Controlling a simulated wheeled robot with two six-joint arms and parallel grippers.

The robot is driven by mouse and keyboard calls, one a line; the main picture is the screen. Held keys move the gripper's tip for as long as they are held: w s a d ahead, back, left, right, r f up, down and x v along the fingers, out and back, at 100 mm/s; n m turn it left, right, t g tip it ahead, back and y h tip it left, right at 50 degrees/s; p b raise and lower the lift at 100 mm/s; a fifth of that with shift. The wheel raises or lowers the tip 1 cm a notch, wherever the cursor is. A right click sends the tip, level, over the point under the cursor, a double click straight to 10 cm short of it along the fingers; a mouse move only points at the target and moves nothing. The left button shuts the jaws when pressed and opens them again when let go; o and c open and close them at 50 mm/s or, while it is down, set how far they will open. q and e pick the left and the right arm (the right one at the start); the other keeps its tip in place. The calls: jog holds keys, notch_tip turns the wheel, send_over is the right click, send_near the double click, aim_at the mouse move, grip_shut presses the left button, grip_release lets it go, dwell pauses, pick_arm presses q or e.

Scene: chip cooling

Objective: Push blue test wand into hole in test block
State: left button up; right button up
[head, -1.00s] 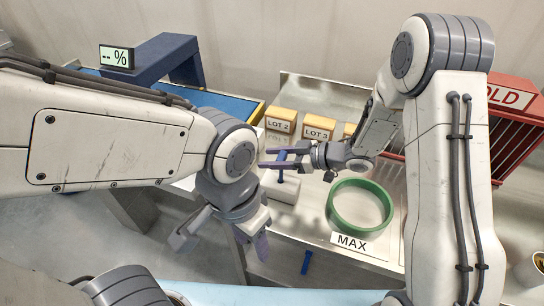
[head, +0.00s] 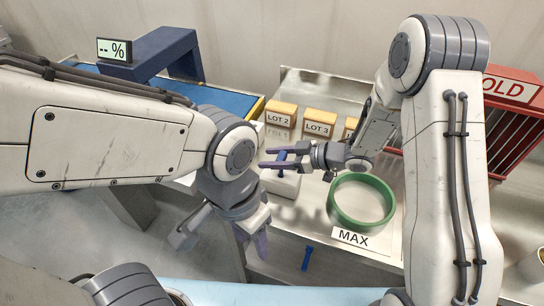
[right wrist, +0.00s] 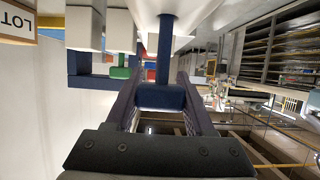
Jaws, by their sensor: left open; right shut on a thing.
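The blue test wand (head: 282,158) stands roughly upright between the fingers of my right gripper (head: 275,159), which is shut on it. The white test block (head: 281,184) lies directly under it, and the wand's lower end meets the block's top. How deep it sits in the hole is hidden. In the right wrist view the wand's wide blue handle (right wrist: 160,97) is between my right fingers (right wrist: 160,104), with its shaft running up the picture. My left gripper (head: 250,240) is open and empty, hanging low in front of the bench, away from the block.
A green ring (head: 361,201) lies right of the block, by a MAX label (head: 351,239). Yellow-topped lot blocks (head: 281,112) stand behind. A red rack (head: 512,92) is at the right, and a small blue piece (head: 307,258) is below the bench's front edge.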

jog(key=shift+f+b, duration=0.3)
jog(key=shift+f, duration=0.2)
jog(key=o, duration=1.4)
jog(key=shift+r, duration=0.1)
jog(key=v, duration=1)
jog(key=shift+d+r+b, duration=0.1)
jog(key=shift+d+b, duration=0.05)
jog(key=shift+b, duration=0.25)
